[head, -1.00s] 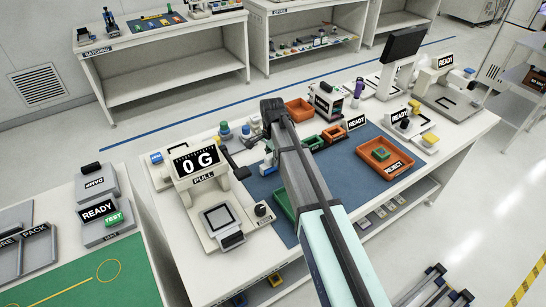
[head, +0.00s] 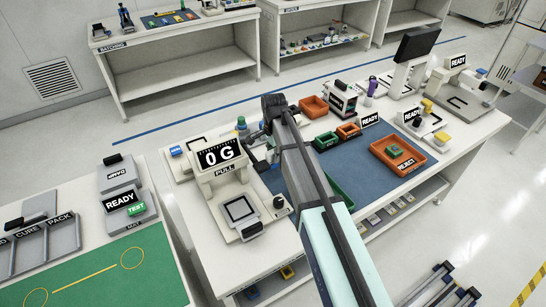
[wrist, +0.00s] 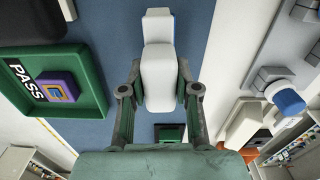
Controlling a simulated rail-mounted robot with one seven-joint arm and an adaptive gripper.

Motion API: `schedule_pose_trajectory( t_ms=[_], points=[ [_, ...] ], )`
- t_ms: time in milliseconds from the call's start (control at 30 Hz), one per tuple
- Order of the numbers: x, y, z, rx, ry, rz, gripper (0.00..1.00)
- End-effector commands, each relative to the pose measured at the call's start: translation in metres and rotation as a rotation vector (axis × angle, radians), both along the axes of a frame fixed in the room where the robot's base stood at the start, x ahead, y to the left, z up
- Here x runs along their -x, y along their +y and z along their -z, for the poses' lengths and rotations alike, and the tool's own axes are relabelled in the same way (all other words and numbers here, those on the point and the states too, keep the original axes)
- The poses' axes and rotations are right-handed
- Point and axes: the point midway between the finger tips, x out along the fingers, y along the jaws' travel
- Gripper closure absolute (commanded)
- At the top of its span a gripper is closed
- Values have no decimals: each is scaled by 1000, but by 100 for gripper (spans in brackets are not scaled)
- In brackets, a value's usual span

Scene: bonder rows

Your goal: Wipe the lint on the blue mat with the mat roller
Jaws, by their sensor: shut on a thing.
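My gripper (wrist: 160,92) is shut on a white, rounded block with a blue edge, which looks like the mat roller (wrist: 158,75). The roller is between the two fingers in the wrist view, above the blue mat (wrist: 108,110). I cannot tell whether it touches the mat. In the head view the blue mat (head: 372,180) covers the middle of the bench, and my arm hides part of it and most of the gripper. I cannot make out any lint on the mat.
A green PASS tray (wrist: 95,100) holding a small purple part stands left of the gripper in the wrist view. The pull tester (head: 220,180), an orange REJECT tray (head: 425,152) and small bins (head: 325,140) stand around the mat. A green mat (head: 90,275) lies on the left table.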

Motion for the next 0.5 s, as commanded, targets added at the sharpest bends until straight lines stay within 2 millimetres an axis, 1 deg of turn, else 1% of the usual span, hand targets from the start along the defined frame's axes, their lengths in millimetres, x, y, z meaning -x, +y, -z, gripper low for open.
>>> schedule_pose_trajectory(
  t_ms=[33,500],
  points=[
    [0,-1,-8,0,0,1,97],
    [-1,-4,-49,0,0,5,97]
  ],
)
